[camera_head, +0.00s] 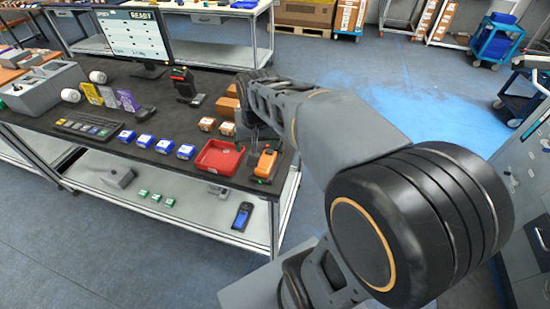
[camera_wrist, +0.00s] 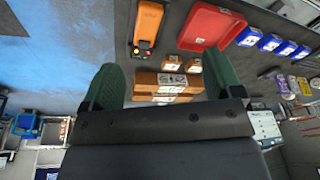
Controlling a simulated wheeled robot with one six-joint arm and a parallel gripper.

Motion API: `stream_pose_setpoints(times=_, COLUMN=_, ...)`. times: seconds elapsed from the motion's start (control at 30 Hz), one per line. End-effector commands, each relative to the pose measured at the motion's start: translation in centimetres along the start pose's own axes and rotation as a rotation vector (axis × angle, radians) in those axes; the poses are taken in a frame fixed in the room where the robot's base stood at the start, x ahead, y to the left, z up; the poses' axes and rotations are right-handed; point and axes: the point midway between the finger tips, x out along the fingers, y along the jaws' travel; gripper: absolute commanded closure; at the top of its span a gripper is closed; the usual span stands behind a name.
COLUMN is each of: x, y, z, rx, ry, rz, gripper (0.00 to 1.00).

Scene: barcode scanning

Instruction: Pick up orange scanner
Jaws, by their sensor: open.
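The orange scanner (camera_head: 265,163) lies at the right end of the dark table top, just right of the red tray. It also shows in the wrist view (camera_wrist: 148,25), at the top, left of the red tray, with its dark end towards my fingers. My gripper (camera_wrist: 160,70) is open, with its two green-padded fingers spread and nothing held between them. The scanner is beyond the fingertips and apart from them. In the head view my gripper (camera_head: 254,155) is partly hidden by my arm, close to the scanner.
The red tray (camera_head: 219,158) is close beside the scanner. Brown boxes (camera_head: 227,106) stand behind it, and they appear between my fingers in the wrist view (camera_wrist: 165,83). Blue-and-white boxes (camera_head: 146,141), a black scanner on a stand (camera_head: 186,85) and a monitor (camera_head: 135,36) stand further left.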

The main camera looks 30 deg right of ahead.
Motion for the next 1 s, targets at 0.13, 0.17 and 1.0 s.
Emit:
stream_pose_setpoints(times=0.13, x=3.2, y=1.4, z=-4.7, rx=0.192, ry=-0.086, rz=0.040, gripper=0.15)
stream_pose_setpoints(times=0.17, x=3.8, y=1.7, z=-5.4, rx=0.227, ry=-0.101, rz=0.047, gripper=0.15)
stream_pose_setpoints(times=1.0, x=16.3, y=4.6, z=-8.4, rx=0.456, ry=-0.194, rz=0.100, gripper=0.15)
